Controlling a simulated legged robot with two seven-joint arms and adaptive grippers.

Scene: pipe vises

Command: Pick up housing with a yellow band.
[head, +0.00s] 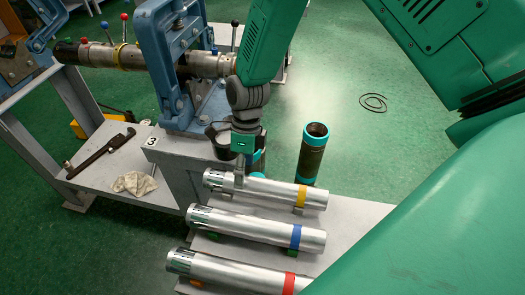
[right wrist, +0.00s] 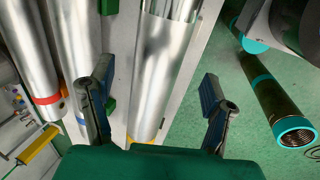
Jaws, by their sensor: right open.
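The housing with a yellow band (head: 265,191) is a silver cylinder lying on supports on the grey bench, the farthest of three in the head view. Its yellow band is near its right end. My right gripper (head: 240,176) is above the housing's left half, pointing down. In the right wrist view the right gripper (right wrist: 156,100) is open, with one finger on each side of the housing (right wrist: 157,70). A bit of the yellow band shows at the bottom there, partly hidden by the gripper body. My left gripper is not in view.
A blue-banded housing (head: 255,229) and a red-banded housing (head: 235,273) lie parallel, nearer me. A dark pipe with teal ends (head: 313,153) stands behind. A blue vise (head: 178,60) clamps a pipe at the back left. A wrench (head: 100,154) and rag (head: 134,184) lie left.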

